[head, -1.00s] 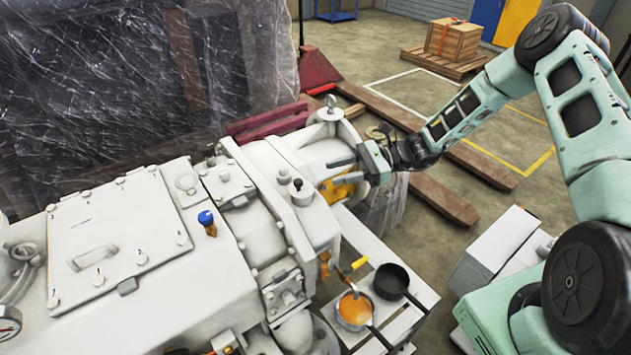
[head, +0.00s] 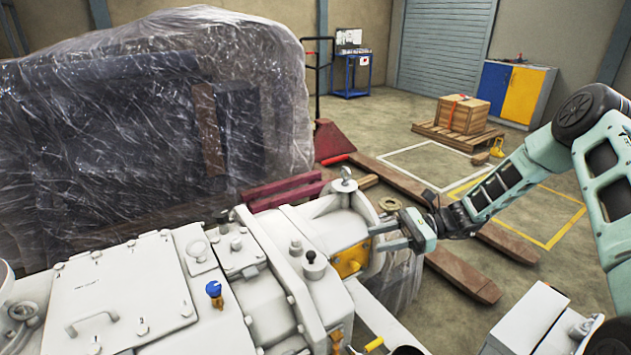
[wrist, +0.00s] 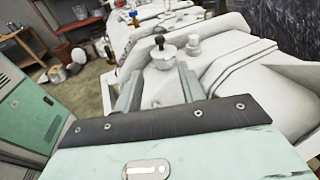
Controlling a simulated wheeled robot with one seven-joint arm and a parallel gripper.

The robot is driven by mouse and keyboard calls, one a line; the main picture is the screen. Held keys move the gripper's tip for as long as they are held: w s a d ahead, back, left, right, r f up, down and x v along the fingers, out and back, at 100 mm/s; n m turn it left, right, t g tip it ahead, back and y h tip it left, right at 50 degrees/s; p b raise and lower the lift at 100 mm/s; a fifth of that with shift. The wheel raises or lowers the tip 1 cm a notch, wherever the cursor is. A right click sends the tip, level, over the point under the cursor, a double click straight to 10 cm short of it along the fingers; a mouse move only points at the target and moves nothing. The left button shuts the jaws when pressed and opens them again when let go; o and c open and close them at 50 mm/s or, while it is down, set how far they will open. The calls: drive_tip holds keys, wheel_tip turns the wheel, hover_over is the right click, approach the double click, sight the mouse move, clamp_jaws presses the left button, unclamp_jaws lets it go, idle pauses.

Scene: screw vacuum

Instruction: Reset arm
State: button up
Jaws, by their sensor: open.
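My gripper (head: 384,236) is in the head view at the right end of the white screw vacuum machine (head: 120,285). Its two fingers are spread apart and point left, with nothing seen between them. It is near the yellow-orange patch (head: 350,261) on the machine's end; whether a finger touches the machine I cannot tell. In the wrist view, my two grey fingers (wrist: 152,92) reach toward the machine's white body (wrist: 225,70). A black-topped knob (wrist: 160,42) stands beyond the fingertips.
A plastic-wrapped bulk (head: 150,110) stands behind the machine. A wooden crate (head: 463,114) rests on a pallet. A white box (head: 525,318) is at lower right. Open floor lies farther back.

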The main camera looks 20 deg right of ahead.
drive_tip(key=s+a+r+n+g+h, duration=0.3)
drive_tip(key=s+a+n+h, duration=0.1)
drive_tip(key=s+a+n, duration=0.25)
drive_tip(key=s+a+r+n+g+h, duration=0.3)
drive_tip(key=s+a+r+n+g, duration=0.15)
drive_tip(key=a, duration=0.25)
drive_tip(key=s+a+r+n+t+h, duration=0.1)
drive_tip(key=s+r+n+t+h, duration=0.2)
drive_tip(key=s+n, duration=0.4)
drive_tip(key=s+a+r+n+t+h, duration=0.2)
drive_tip(key=s+n+h, duration=0.3)
drive_tip(key=s+n, duration=0.3)
drive_tip(key=s+r+t, duration=0.1)
drive_tip(key=s, duration=0.2)
drive_tip(key=shift+s+r+h, duration=0.25)
drive_tip(key=shift+s+h, duration=0.1)
drive_tip(key=shift+h, duration=0.05)
